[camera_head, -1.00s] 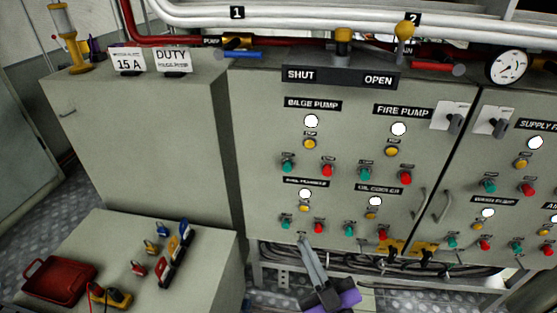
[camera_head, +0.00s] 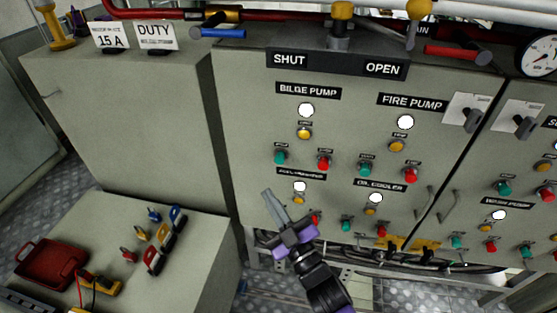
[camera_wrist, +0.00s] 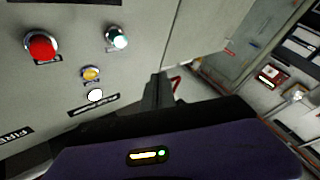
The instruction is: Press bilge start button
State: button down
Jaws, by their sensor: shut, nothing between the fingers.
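The bilge pump group is on the grey panel, under the BILGE PUMP label (camera_head: 308,91). It has a white lamp, a yellow button (camera_head: 304,133), a green button (camera_head: 281,157) at lower left and a red button (camera_head: 324,163) at lower right. In the wrist view the group appears upside down, with its green button (camera_wrist: 117,38) right of its red button (camera_wrist: 40,46). My gripper (camera_head: 270,195) is shut and empty. In the head view its tips appear below the green button, beside the lower group's white lamp; their gap to the panel is unclear.
The fire pump group (camera_head: 397,146) is to the right, with more button groups below. A red-handled valve (camera_head: 458,52) and a blue-handled valve (camera_head: 222,33) stick out above the panel. A low cabinet (camera_head: 190,262) at lower left holds padlocks and a red box (camera_head: 50,265).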

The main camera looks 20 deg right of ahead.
aim_at(280, 158)
jog(key=w+d+p, duration=0.1)
jog(key=w+d, duration=0.4)
jog(key=w, duration=0.2)
jog(key=shift+p, duration=0.4)
jog(key=shift+d, duration=0.15)
dwell(1.8)
jog(key=shift+w+d, duration=0.2)
jog(key=shift+w, duration=0.15)
